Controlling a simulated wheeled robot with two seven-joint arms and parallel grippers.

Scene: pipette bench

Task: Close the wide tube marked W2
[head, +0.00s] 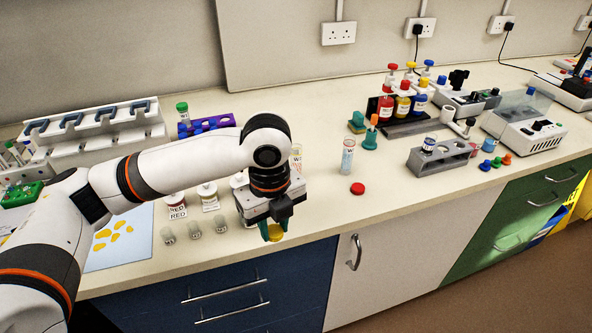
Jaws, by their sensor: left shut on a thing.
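An open wide tube (347,158) with pale blue content stands upright on the bench, right of my left gripper. Its label starts with W, but the digit is too small to read. Another tube (296,157) with a W label stands partly hidden behind my left wrist. A red cap (357,188) lies on the bench in front of the first tube. My left gripper (272,229) points down near the bench's front edge, shut on a small yellow and green thing (273,233), mostly hidden; I cannot tell surely what it is. My right gripper is not in view.
Small bottles (208,195) and clear vials (194,230) stand left of the gripper. A grey rack (443,158), small coloured caps (496,162) and a dark bottle stand (402,128) are to the right. The bench front right of the red cap is clear.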

